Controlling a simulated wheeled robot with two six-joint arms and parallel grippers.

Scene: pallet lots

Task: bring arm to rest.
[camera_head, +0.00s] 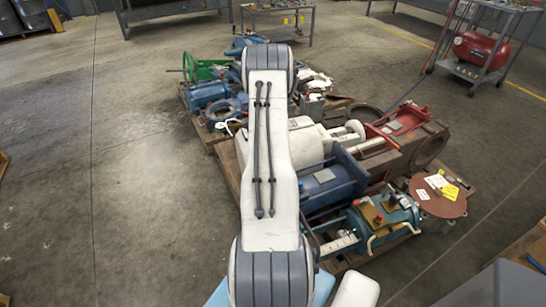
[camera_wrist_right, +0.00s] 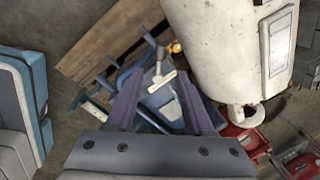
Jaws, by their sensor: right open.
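My right gripper (camera_wrist_right: 160,76) shows in the right wrist view with its two purple-grey fingers apart. Nothing is clearly held between them. Beyond the fingers is a blue machine part with a white T-shaped piece (camera_wrist_right: 162,82); I cannot tell how far off it is. In the head view one of my arms, white with grey joint covers, reaches from the bottom middle up over the loaded pallet. Its gripper is hidden there. My left gripper is in neither view.
The wooden pallet (camera_head: 226,160) carries several machines: a blue motor (camera_head: 332,185), a teal unit (camera_head: 385,222) and a brown round drum (camera_head: 437,196). A cart (camera_head: 462,70) with a red compressor (camera_head: 481,48) stands at the back right. The concrete floor at left is clear.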

